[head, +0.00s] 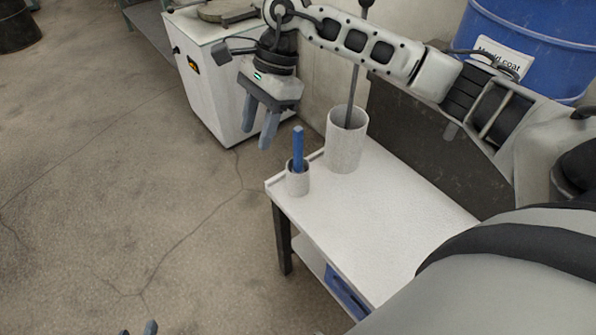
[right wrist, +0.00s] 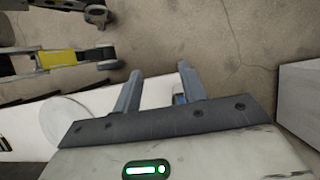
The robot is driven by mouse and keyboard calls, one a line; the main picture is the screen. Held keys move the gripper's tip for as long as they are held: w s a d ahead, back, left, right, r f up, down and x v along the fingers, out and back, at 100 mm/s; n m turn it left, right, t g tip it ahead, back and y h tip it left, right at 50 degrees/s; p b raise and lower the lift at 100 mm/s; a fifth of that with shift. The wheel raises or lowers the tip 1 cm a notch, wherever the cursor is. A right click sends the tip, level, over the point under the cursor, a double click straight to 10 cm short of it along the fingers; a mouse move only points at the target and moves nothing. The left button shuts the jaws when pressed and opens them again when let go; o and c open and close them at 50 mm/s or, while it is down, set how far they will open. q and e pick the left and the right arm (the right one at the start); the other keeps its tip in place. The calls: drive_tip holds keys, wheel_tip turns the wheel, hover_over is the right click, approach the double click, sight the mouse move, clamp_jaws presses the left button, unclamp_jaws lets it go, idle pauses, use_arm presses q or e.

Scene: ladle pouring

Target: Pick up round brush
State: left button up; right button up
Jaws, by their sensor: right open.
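A blue handle, which I take to be the round brush (head: 298,148), stands upright in a small white cup (head: 298,183) on the white table. Its lower end is hidden inside the cup. My right gripper (head: 257,128) is open and empty, up and to the left of the handle in the head view, apart from it. In the right wrist view, a bit of blue (right wrist: 180,98) shows beside the right finger of the right gripper (right wrist: 160,74). Only the two fingertips of my left gripper (head: 138,329) show at the bottom edge of the head view, apart.
A taller white cylinder (head: 345,150) with a long dark rod (head: 353,85) stands behind the small cup. The white table (head: 370,215) is otherwise clear. A white cabinet (head: 215,100) and a blue drum (head: 530,45) stand behind. The floor at left is open.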

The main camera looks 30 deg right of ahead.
drive_tip(key=w+d+r+h, duration=0.2)
drive_tip(key=d+r+h, duration=0.2)
drive_tip(key=d, duration=0.6)
approach(298, 143)
drive_tip(key=shift+t+h, duration=0.3)
wheel_tip(298, 143, down, 6)
drive_tip(key=shift+s+d+r, duration=0.1)
drive_tip(key=shift+d, duration=0.1)
drive_tip(key=shift+w+a+f, duration=0.1)
drive_tip(key=shift+w+f, duration=0.05)
drive_tip(key=shift+f, duration=1.2)
drive_tip(key=shift+w+a+f, duration=0.1)
drive_tip(key=shift+w+f, duration=0.1)
drive_tip(key=shift+f, duration=1.15)
clamp_jaws()
